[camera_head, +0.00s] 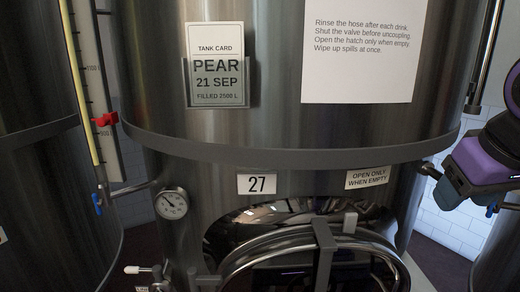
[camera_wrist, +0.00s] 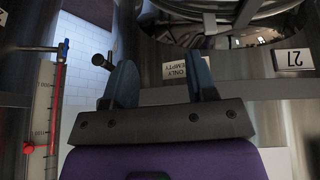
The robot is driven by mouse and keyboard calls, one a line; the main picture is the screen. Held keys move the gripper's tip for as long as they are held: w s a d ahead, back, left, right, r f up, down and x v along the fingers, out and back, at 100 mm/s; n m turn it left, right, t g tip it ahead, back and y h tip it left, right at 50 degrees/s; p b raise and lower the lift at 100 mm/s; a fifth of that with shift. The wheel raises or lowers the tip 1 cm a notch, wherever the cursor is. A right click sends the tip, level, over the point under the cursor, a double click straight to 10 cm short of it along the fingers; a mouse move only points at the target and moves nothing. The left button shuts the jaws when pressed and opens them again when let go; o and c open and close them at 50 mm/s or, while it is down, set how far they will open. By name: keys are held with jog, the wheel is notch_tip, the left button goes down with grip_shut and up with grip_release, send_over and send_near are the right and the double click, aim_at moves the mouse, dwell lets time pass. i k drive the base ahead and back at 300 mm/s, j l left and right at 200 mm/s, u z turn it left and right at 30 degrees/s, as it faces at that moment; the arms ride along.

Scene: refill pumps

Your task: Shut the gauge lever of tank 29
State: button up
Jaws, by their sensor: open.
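My gripper (camera_head: 440,178) is at the right of the head view, its jaws open and empty; its two blue-grey fingers also show in the wrist view (camera_wrist: 162,84). A blue gauge lever (camera_head: 491,210) sits just beyond my gripper at the right edge, partly hidden. The wrist view, which is upside down, shows a blue lever (camera_wrist: 65,45) on a thin pipe at the end of a gauge with a red column (camera_wrist: 57,110). It stands upright in the picture, across the pipe, apart from the fingers. No number 29 is readable; the right tank (camera_head: 500,255) is mostly cut off.
The middle tank carries number plate 27 (camera_head: 257,184). Its yellow gauge (camera_head: 82,80) has another blue lever (camera_head: 97,204) at left. A dark cylindrical end (camera_wrist: 103,60) is near one finger. White tiled wall shows between the tanks.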

aim_at(492, 209)
jog(key=k+z, duration=0.4)
jog(key=i+z, duration=0.2)
jog(key=z, duration=0.25)
jog(key=i+j+z, duration=0.15)
jog(key=z, duration=0.35)
